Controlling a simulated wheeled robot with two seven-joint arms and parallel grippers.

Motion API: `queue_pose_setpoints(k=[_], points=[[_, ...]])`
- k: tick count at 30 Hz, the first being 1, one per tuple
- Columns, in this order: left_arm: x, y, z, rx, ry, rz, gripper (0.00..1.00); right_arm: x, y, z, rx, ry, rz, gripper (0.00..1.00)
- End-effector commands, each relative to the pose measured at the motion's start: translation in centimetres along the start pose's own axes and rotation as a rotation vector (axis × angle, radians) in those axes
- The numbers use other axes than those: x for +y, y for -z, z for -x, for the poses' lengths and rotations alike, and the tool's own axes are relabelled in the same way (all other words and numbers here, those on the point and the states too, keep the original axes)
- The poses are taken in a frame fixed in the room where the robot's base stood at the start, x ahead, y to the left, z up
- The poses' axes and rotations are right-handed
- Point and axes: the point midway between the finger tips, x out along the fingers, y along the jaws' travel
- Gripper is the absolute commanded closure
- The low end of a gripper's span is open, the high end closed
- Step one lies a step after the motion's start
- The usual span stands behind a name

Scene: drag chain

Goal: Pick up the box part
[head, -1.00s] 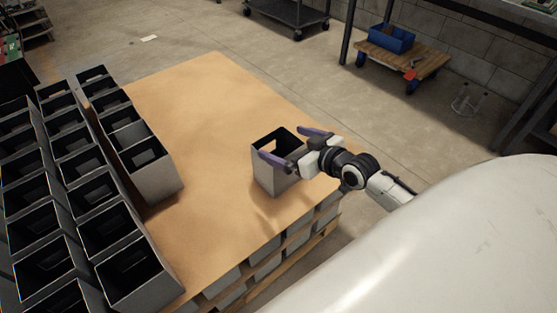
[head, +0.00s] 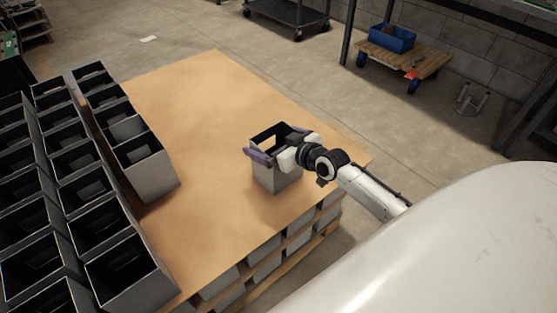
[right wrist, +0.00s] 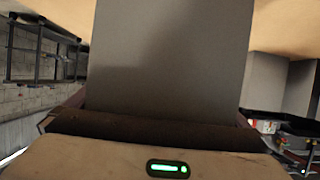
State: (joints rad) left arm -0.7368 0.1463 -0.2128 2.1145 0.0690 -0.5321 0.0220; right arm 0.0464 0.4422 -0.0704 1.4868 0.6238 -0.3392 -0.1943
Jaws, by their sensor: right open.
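The box part (head: 277,174) is a grey, open-topped box standing upright and alone near the front right edge of the brown board. My right gripper (head: 264,148) is at the box's upper part, its purple fingers spread open, one across the near left side and one mostly hidden behind my wrist. In the right wrist view the box's grey face (right wrist: 172,55) fills the middle, close in front of the palm. I cannot tell whether the fingers touch it. My left gripper is out of view.
Rows of similar grey boxes (head: 150,178) stand on the left of the board (head: 200,100). The middle of the board is clear. More grey boxes sit in a layer beneath it. A wooden dolly (head: 415,60) with a blue bin (head: 391,38) stands on the floor behind.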

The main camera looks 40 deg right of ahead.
Motion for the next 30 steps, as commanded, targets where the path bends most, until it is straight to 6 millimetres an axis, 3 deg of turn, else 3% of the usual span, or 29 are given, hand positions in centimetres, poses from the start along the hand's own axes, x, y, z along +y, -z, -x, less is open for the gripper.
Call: queue_pose_setpoints(k=[2,11,20,30], points=[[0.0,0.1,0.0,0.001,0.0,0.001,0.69,0.0,0.0,0.0,0.0,0.0,0.0,0.0],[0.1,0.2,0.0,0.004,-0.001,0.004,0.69,0.0,0.3,0.1,0.007,0.0,0.0,0.46],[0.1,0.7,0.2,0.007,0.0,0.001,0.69,0.0,1.1,0.4,0.008,0.0,-0.001,0.46],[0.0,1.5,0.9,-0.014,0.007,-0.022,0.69,0.0,7.0,2.8,0.01,0.0,0.001,0.46]])
